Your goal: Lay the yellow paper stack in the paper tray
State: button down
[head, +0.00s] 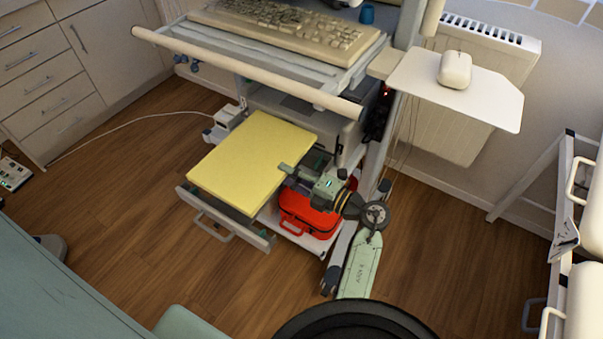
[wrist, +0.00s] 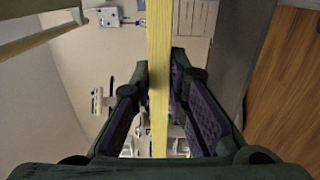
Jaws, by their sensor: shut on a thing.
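The yellow paper stack (head: 252,155) lies flat, a broad thick slab, above the pulled-out drawer-like tray (head: 228,216) of the cart. The stack hides most of the tray's inside, and I cannot tell whether it rests on the tray or hangs just above it. My gripper (head: 287,170) is at the stack's right edge. In the wrist view the stack (wrist: 160,40) shows edge-on as a yellow strip between the two fingers of my gripper (wrist: 159,80), which is shut on it.
A red case (head: 308,215) sits on the cart's low shelf under my gripper. A keyboard (head: 290,30) and a pale rail (head: 245,72) are above and behind. A mouse shelf (head: 455,90) juts out at right. Wooden floor (head: 130,215) is clear at left.

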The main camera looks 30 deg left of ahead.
notch_tip(320, 180, down, 5)
jog(key=b, duration=0.4)
jog(key=shift+b, duration=0.3)
dwell(0.4)
jog(key=shift+d+r+p, duration=0.1)
jog(key=shift+p, duration=0.75)
dwell(1.6)
jog(key=shift+f+b, duration=0.75)
jog(key=shift+f, duration=0.85)
